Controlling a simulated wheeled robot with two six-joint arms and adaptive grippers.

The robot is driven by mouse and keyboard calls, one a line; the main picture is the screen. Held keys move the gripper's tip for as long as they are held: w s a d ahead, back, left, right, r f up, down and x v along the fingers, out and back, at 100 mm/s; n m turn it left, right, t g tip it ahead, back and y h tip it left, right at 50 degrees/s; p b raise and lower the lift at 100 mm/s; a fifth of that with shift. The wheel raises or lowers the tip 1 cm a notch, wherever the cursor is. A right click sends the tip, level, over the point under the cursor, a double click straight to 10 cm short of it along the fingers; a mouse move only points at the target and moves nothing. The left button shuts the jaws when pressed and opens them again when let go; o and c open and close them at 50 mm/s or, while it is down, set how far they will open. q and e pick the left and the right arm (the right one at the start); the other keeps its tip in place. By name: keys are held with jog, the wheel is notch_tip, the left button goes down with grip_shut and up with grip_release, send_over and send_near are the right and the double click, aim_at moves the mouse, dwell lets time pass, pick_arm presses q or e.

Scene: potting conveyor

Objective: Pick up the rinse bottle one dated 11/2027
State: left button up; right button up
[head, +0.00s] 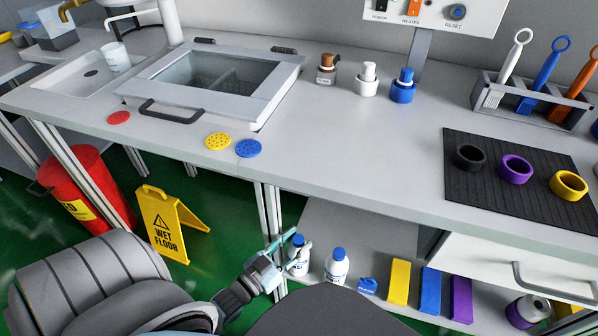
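Two white bottles with blue caps and labels are on the lower shelf under the bench. The left bottle (299,268) is upright and partly covered by my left gripper (300,240). The right bottle (337,267) stands upright just beside it, clear of the gripper. The labels are too small to read, so I cannot tell which one is dated 11/2027. The teal fingers of my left gripper are apart, with the left bottle's upper part between them. Whether they press on it I cannot tell. My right gripper is not in view.
The bench edge overhangs the lower shelf. Right of the bottles are a small blue item (367,285) and yellow (399,281), blue (430,290) and purple (461,298) blocks. A bench leg (270,215) stands close to the gripper. A wet-floor sign (170,225) stands at left.

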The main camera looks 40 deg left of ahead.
pick_arm(q)
jog(key=shift+w+d+f, duration=0.1)
jog(key=shift+w, duration=0.55)
grip_shut()
